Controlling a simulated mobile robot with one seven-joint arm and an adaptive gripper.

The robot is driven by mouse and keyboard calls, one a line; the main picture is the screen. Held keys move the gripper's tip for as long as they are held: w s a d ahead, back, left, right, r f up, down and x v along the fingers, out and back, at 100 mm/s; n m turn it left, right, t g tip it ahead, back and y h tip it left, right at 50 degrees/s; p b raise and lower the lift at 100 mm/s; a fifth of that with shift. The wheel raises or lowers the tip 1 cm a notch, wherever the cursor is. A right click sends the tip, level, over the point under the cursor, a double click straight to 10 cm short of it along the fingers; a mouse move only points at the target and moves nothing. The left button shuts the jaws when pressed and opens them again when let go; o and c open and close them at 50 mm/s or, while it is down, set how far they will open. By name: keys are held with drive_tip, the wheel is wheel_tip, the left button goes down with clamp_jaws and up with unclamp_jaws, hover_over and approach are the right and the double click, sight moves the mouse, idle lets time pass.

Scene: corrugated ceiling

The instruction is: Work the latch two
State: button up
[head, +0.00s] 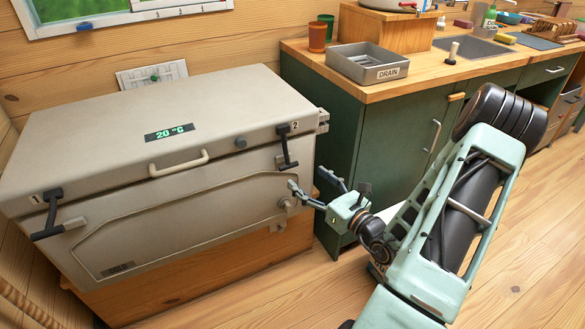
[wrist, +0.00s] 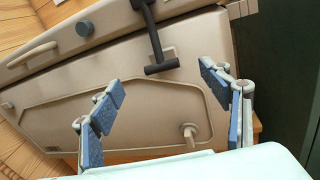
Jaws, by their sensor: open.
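The chest (head: 150,170) is a beige cooler with its lid down. Latch two (head: 286,148) is a black T-shaped lever at the right of its front, beside the number 2. It hangs down from the lid across the seam. In the wrist view latch two (wrist: 155,40) comes down from the top, and its crossbar lies in the gap between my fingertips as pictured. My gripper (head: 308,180) is open and empty, in front of the chest's right end, a little below the crossbar in the head view. In the wrist view both blue-padded fingers of my gripper (wrist: 160,78) are spread wide. I see no contact with the latch.
Latch one (head: 48,214) is a similar black lever at the chest's left. A handle (head: 178,163) sits on the lid's front, and a drain plug (wrist: 188,133) low on the front. A green cabinet (head: 385,145) stands close on the right. The floor (head: 235,300) in front is clear.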

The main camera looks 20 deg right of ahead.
sight(289, 162)
drive_tip(key=b+x, duration=0.1)
drive_tip(key=x, duration=0.6)
drive_tip(key=shift+w+a, duration=0.1)
drive_tip(key=shift+w, duration=0.25)
drive_tip(key=shift+c, duration=0.5)
drive_tip(key=c, duration=1.6)
drive_tip(key=shift+o, duration=0.2)
drive_tip(key=shift+s+r+p, duration=0.15)
drive_tip(key=shift+p, duration=0.2)
